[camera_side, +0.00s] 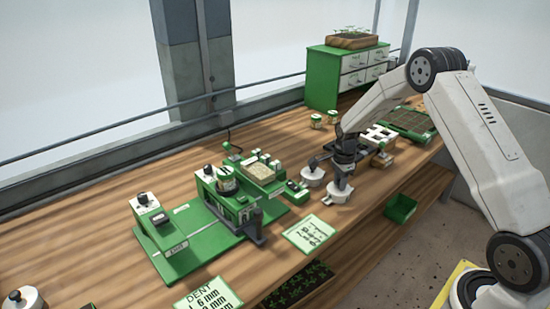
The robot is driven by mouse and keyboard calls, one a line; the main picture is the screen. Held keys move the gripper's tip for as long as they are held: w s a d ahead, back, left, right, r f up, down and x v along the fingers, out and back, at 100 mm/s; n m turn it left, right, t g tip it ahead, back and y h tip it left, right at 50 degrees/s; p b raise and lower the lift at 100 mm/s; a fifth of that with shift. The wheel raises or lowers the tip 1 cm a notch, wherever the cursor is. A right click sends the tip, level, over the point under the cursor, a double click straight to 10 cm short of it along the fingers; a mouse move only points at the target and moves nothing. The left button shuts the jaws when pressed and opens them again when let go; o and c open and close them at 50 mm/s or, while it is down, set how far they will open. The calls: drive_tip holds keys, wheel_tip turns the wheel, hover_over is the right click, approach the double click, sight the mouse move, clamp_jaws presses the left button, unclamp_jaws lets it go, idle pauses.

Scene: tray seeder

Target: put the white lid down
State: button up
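A round white lid (339,192) is directly under my gripper (343,178), at the right of the wooden bench. The dark fingers point down and meet the top of this lid, and look closed on its knob. Whether the lid touches the bench or hangs just above it cannot be told. A second round white piece with a dark knob (312,177) stands on the bench just left of it, close beside but apart. The knob under my fingers is hidden.
A green seeder machine (180,254) stands left of my gripper. A printed card (308,234) lies in front. A white-topped block (377,136) and a seed tray (407,121) are behind right. Green drawers (322,78) stand at the back. Another knobbed white piece (22,301) is at bottom left.

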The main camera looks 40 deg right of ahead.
drive_tip(key=o, duration=0.4)
drive_tip(key=shift+o, duration=0.2)
drive_tip(key=shift+r, duration=0.1)
drive_tip(key=shift+r, duration=3.85)
drive_tip(key=shift+a, duration=0.1)
